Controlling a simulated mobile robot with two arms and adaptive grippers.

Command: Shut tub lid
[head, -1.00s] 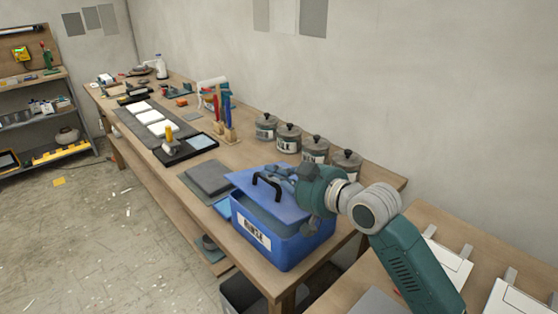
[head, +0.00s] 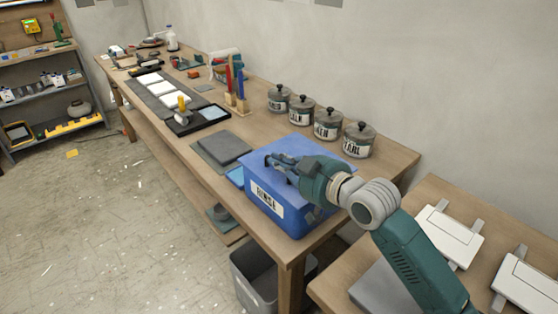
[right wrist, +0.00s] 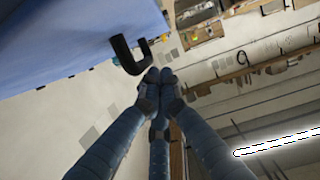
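The blue tub (head: 262,205) with a white label stands at the near end of the long bench. Its blue lid (head: 305,150) lies over the tub's top and looks about level; my arm hides part of the far right edge, so I cannot tell if it is fully seated. My right gripper (head: 275,162) is over the lid at its handle. In the right wrist view the fingertips (right wrist: 157,78) are together, with nothing seen between them, right beside the black handle (right wrist: 130,56) on the lid (right wrist: 75,30). My left gripper is not in view.
Several labelled jars (head: 300,110) stand along the wall behind the tub. Grey slabs (head: 222,148) lie to the tub's left. A grey bin (head: 250,280) is on the floor below. A second table (head: 450,195) with white panels is at the right.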

